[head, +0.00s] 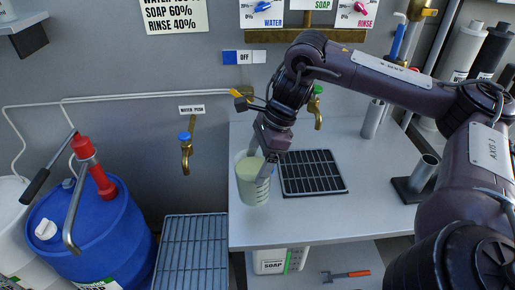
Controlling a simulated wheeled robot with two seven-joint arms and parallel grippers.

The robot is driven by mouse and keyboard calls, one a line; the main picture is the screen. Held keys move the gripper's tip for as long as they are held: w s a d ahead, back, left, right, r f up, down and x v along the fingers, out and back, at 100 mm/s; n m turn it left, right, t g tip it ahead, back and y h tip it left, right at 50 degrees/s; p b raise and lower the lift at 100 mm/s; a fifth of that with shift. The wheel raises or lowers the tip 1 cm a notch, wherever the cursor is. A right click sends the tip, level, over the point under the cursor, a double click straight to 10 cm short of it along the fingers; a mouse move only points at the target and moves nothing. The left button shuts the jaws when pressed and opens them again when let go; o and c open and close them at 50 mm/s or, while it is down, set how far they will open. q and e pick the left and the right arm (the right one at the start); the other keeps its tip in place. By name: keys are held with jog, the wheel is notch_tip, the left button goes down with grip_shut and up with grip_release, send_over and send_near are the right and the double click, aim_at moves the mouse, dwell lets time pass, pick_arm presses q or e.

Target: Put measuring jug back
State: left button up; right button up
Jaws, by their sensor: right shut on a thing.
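The measuring jug (251,187) is a clear, tapered vessel with pale green liquid in it. It is near the left edge of the grey worktop (300,222), upright or nearly so. My right gripper (264,166) reaches down from the right and is shut on the jug at its right side. I cannot tell whether the jug's base touches the worktop. A black drain grate (311,173) lies on the worktop just right of the jug. My left gripper is not in view.
A blue drum (95,235) with a red hand pump (95,165) stands at the left. A grey grating (192,255) lies lower, left of the worktop. A brass tap (186,155) is on the wall. A metal cylinder in a dark holder (422,174) stands at the worktop's right.

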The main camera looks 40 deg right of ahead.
jog(key=shift+f+p, duration=0.35)
jog(key=shift+f, duration=2.65)
jog(key=o, duration=2)
jog(key=shift+o, duration=0.2)
jog(key=p+v, duration=0.2)
jog(key=v, duration=1)
jog(key=shift+p, duration=0.3)
